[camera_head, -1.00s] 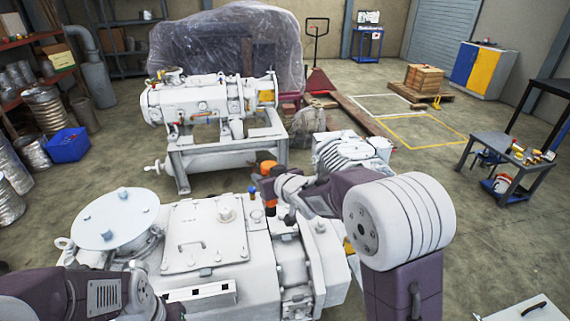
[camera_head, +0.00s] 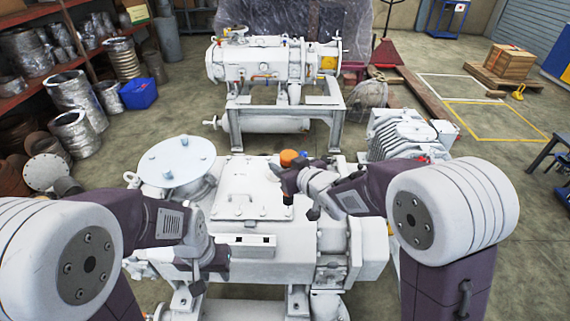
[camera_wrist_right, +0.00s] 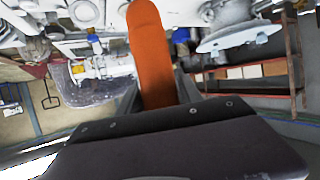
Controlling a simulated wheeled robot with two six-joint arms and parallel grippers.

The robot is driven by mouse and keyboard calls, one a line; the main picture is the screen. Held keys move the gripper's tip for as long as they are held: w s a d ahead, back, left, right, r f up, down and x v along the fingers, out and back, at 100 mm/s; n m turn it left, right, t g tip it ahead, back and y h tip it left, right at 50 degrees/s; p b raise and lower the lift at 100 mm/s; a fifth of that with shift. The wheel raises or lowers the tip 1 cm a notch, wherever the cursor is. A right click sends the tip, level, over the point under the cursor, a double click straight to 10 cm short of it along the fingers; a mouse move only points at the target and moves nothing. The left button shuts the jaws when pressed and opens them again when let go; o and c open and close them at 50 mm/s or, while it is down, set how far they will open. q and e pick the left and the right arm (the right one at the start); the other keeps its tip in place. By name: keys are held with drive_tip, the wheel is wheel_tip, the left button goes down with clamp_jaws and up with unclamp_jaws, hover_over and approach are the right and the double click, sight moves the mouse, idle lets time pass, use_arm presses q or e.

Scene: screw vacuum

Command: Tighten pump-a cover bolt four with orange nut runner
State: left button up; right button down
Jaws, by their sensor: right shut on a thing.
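The white pump (camera_head: 280,265) fills the front of the head view, with a rectangular cover (camera_head: 235,200) with bolts on top. Which bolt is four I cannot tell. My right gripper (camera_head: 290,178) is shut on the orange nut runner (camera_head: 290,157), above the cover's right side. The runner's orange body also stands between the fingers in the right wrist view (camera_wrist_right: 152,55).
A round pale flange (camera_head: 177,160) rises left of the cover. A second white pump (camera_head: 275,62) stands on a frame behind. A finned white unit (camera_head: 410,135) is at the right. Open floor lies further right.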

drive_tip(key=shift+w+f+b, duration=0.1)
drive_tip(key=shift+f+b, duration=2.2)
drive_tip(key=shift+f, duration=0.35)
drive_tip(key=shift+f+b, duration=0.55)
drive_tip(key=shift+b, duration=0.05)
drive_tip(key=shift+r, duration=0.15)
drive_tip(key=c, duration=1.8)
unclamp_jaws()
clamp_jaws()
